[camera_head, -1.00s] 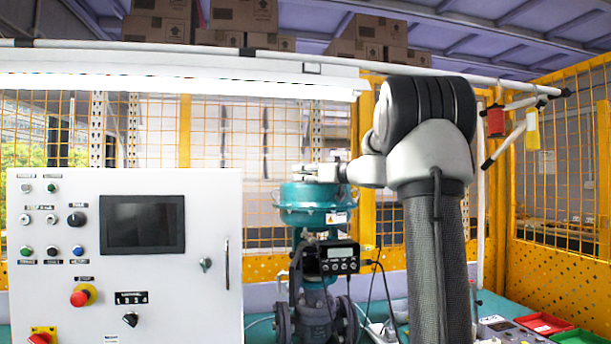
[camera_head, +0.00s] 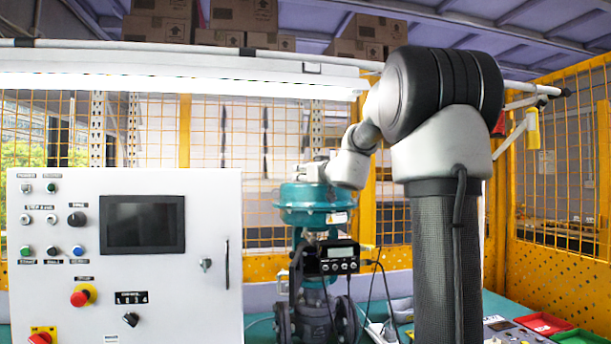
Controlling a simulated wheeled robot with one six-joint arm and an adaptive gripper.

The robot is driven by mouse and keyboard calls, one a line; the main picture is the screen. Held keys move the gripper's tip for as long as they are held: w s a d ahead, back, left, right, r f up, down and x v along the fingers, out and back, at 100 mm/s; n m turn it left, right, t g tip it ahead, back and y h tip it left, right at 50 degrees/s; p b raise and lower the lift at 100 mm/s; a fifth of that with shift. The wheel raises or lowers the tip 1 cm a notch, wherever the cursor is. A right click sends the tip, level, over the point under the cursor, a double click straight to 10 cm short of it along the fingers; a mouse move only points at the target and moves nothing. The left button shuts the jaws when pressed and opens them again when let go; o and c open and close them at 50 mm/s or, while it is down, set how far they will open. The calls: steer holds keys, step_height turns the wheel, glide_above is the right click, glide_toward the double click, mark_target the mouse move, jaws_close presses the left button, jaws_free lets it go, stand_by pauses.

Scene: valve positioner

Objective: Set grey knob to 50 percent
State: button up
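I cannot make out a grey knob for certain. The valve positioner (camera_head: 325,267), a black box with a small pale display and several round buttons, sits below the teal valve actuator (camera_head: 305,195). Its display text is too small to read. My arm rises in front at right of centre, and its wrist bends down to the left, overlapping the actuator's upper right side. The white control cabinet at left carries a black rotary knob (camera_head: 77,219) and a black selector switch (camera_head: 131,319).
The white control cabinet (camera_head: 215,290) has a dark screen and a red emergency button (camera_head: 79,298). Cables (camera_head: 380,285) hang right of the positioner. Red (camera_head: 545,322) and green (camera_head: 578,337) trays lie at lower right. Yellow mesh fencing (camera_head: 560,190) encloses the area.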

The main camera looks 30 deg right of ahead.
steer(key=o, duration=0.5)
steer(key=shift+c, duration=0.2)
steer(key=s, duration=1.2)
steer(key=shift+a, duration=0.15)
